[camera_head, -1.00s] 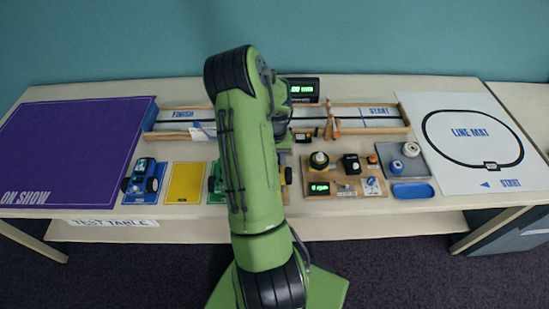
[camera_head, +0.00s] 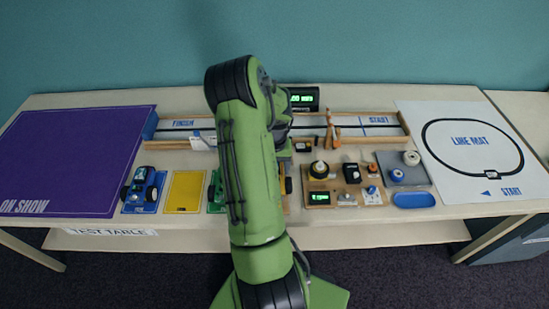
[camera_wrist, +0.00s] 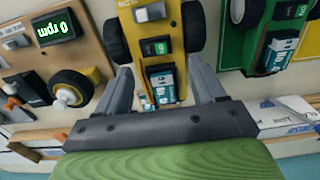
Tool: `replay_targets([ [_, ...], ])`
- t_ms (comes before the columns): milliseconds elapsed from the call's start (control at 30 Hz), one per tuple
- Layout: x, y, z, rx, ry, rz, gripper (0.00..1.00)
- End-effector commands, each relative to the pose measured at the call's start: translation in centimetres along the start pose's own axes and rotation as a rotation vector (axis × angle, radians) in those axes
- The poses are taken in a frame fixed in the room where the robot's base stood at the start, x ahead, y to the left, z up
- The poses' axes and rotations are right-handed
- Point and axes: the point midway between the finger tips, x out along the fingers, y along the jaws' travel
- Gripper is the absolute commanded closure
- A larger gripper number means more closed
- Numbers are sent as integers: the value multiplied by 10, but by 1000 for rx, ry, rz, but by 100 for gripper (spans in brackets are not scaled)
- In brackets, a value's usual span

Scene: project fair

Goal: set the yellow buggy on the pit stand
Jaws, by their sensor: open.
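In the head view my arm hides the gripper and nearly all of the buggy; a dark wheel (camera_head: 288,185) shows at the arm's right edge. I cannot clearly pick out the pit stand; it may be behind my arm. The yellow pad (camera_head: 185,191) is empty.
A blue buggy (camera_head: 143,187) stands on a blue pad. A green buggy (camera_wrist: 273,45) is beside the yellow one. A wooden board (camera_head: 345,197) with an rpm display and knobs is close on the other side. A walled track (camera_head: 365,132) runs behind. The purple mat (camera_head: 70,160) is clear.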

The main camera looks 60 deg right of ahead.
Motion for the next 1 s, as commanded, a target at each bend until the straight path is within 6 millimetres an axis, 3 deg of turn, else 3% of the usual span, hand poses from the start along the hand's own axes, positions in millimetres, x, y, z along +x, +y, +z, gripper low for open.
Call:
replay_targets([
  [500, -135, 0, -1, -1, 8, 0, 31],
  [700, -153, 0, 0, 0, 4, 0, 31],
  [1000, -152, 0, 0, 0, 3, 0, 31],
])
